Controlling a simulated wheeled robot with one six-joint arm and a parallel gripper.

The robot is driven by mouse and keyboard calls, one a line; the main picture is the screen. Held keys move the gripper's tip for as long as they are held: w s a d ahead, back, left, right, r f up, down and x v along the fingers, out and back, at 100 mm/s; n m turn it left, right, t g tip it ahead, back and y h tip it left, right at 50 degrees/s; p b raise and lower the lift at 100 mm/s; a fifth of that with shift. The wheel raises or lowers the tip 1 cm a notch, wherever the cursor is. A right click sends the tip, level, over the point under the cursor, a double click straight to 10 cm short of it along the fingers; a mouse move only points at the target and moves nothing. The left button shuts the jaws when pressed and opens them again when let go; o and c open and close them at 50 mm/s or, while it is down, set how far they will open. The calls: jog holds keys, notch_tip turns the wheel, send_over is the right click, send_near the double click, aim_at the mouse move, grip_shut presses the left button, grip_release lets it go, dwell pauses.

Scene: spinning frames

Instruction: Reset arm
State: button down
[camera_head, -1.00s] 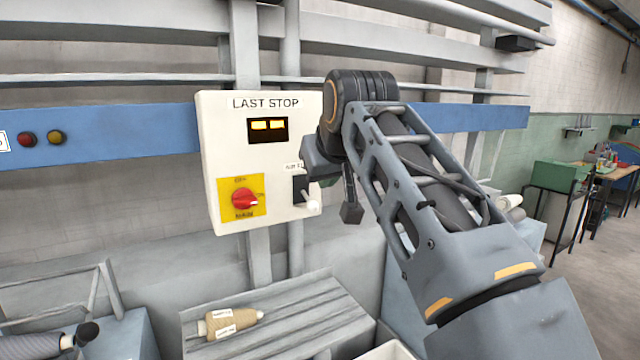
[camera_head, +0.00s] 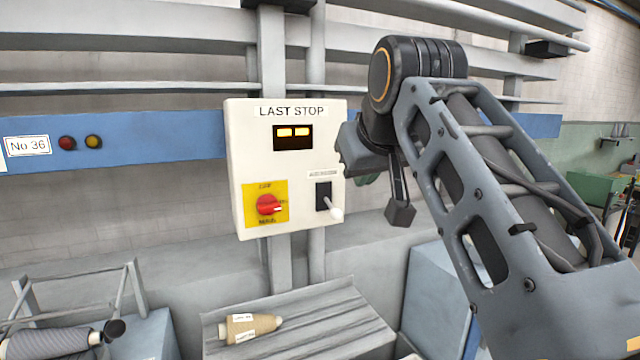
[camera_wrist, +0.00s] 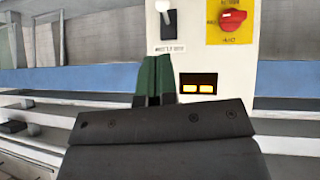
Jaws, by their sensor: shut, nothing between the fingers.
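My arm reaches in from the right in the head view, and its wrist hangs just right of the white LAST STOP panel (camera_head: 250,130). My gripper is mostly hidden behind the wrist there. In the wrist view my gripper (camera_wrist: 156,62) shows green fingers with dark bases, shut and empty, in front of the panel. The panel carries a lit two-part display (camera_head: 293,137), a red rotary knob (camera_head: 268,205) on a yellow plate, and a black switch with a white-tipped lever (camera_head: 336,213) pointing down to the right. The knob (camera_wrist: 232,20) and lever (camera_wrist: 162,8) also show upside down in the wrist view.
A yarn cone (camera_head: 250,327) lies on a grey slatted shelf (camera_head: 345,312) below the panel. A grey bobbin (camera_head: 50,341) lies at lower left. Red and amber lamps (camera_head: 80,143) sit on the blue rail (camera_head: 180,137). Horizontal grey bars run behind the panel.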

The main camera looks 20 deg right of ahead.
notch_tip(320, 180, down, 18)
jog(key=w+m+g, duration=0.1)
jog(key=w+g, duration=0.1)
jog(key=w, duration=0.1)
jog(key=s+a+f+g, duration=0.1)
jog(key=s+f, duration=0.2)
jog(key=f, duration=0.3)
jog(key=s+a+f+g, duration=0.1)
jog(key=s+f, duration=0.3)
jog(key=f, duration=0.3)
jog(key=s+a+f+g+y, duration=0.1)
jog(key=s+a+f, duration=0.1)
jog(key=f, duration=0.5)
jog(key=shift+s+n, duration=0.3)
jog(key=shift+s, duration=0.45)
